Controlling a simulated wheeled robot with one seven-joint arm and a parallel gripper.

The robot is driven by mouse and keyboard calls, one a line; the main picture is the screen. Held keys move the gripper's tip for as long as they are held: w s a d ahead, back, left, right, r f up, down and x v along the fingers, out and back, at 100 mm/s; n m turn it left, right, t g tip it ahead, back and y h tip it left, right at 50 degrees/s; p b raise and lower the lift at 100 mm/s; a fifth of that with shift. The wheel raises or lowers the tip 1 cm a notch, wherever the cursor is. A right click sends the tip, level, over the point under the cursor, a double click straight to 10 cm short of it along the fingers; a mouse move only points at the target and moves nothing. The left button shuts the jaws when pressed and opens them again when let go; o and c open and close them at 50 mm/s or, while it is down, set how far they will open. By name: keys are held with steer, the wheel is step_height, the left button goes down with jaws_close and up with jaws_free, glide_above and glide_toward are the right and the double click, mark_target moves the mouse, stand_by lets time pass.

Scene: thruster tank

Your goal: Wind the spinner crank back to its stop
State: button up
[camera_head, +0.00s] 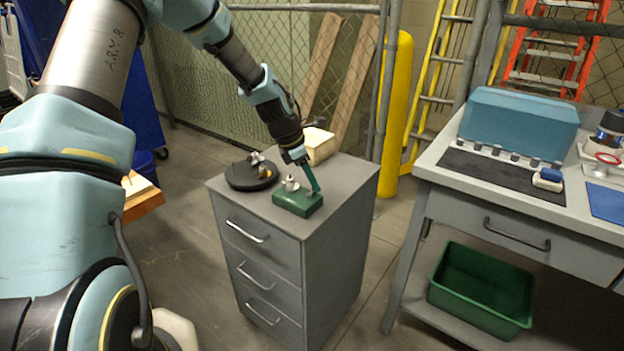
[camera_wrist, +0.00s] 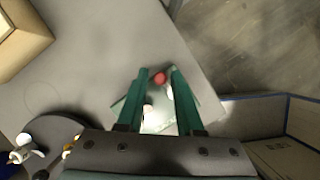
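A small green box (camera_head: 296,204) sits on the grey cabinet top, with a small pale metal fitting (camera_head: 290,184) on it. My gripper (camera_head: 314,188) reaches down from above to the right end of this box. In the wrist view my gripper (camera_wrist: 160,72) has its two teal fingers apart, with a round red knob (camera_wrist: 160,78) showing between their tips. Narrow gaps seem to show on both sides of the knob. The knob appears to be the crank's handle; its arm and stop cannot be made out. A bright pale part (camera_wrist: 157,114) shows between the fingers.
A black round disc (camera_head: 240,180) with small pieces stands left of the box, and a cream box (camera_head: 320,143) behind it. The cabinet's (camera_head: 345,184) front right top is clear. A workbench (camera_head: 440,190) stands to the right, with a green bin (camera_head: 480,320) beneath.

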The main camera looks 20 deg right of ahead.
jaws_close()
